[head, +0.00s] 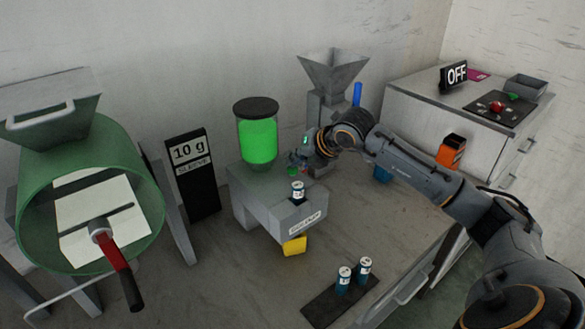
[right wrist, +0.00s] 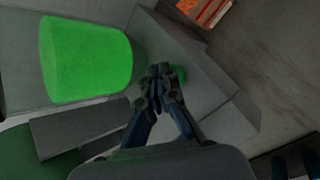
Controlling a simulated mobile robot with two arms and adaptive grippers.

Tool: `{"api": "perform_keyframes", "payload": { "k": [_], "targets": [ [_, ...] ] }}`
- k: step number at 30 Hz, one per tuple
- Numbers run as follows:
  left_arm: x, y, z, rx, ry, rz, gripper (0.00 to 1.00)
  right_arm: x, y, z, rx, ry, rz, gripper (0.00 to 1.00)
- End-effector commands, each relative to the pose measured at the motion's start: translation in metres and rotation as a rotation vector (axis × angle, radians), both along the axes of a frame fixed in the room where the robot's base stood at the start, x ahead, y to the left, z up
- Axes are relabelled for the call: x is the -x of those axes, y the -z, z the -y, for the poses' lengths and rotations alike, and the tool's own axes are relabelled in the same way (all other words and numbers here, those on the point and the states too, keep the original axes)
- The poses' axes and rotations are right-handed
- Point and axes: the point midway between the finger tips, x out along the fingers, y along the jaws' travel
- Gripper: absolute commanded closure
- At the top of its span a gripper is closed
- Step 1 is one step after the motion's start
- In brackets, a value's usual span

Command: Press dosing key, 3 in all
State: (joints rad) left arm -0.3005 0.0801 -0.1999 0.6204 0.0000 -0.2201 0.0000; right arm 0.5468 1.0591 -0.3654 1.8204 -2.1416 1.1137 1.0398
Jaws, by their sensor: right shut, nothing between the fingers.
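The grey dosing unit (head: 263,205) stands on the table, with a clear jar of bright green material (head: 257,143) under a dark lid on top. The jar also shows in the right wrist view (right wrist: 87,58). My right gripper (head: 297,163) is over the top of the unit, just right of the jar. In the right wrist view its fingers (right wrist: 160,70) are together and empty. A green key (right wrist: 180,74) shows right beside the fingertips, partly hidden by them; I cannot tell whether they touch. My left gripper is not in view.
A small labelled can (head: 298,192) stands on the unit's front part. A black sign reading "10 g" (head: 188,153) is to its left. A yellow piece (head: 294,246) is at its front. Two more cans stand on a dark mat (head: 320,306). A green drum (head: 30,225) stands left.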

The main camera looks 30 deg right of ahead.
Motion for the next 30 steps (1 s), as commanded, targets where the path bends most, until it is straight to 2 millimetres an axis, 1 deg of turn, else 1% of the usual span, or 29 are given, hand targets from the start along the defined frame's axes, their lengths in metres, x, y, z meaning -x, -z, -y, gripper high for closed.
{"api": "perform_keyframes", "payload": {
  "k": [18, 26, 30],
  "targets": [
    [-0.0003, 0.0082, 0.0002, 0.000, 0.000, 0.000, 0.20, 0.0004, 0.0086, -0.0005, 0.000, -0.001, -0.003, 1.00],
    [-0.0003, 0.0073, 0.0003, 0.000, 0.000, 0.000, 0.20, 0.0005, 0.0081, -0.0006, 0.000, -0.001, -0.003, 1.00],
    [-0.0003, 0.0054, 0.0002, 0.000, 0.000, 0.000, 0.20, 0.0004, 0.0049, -0.0006, 0.000, -0.001, -0.003, 1.00]
  ]
}}
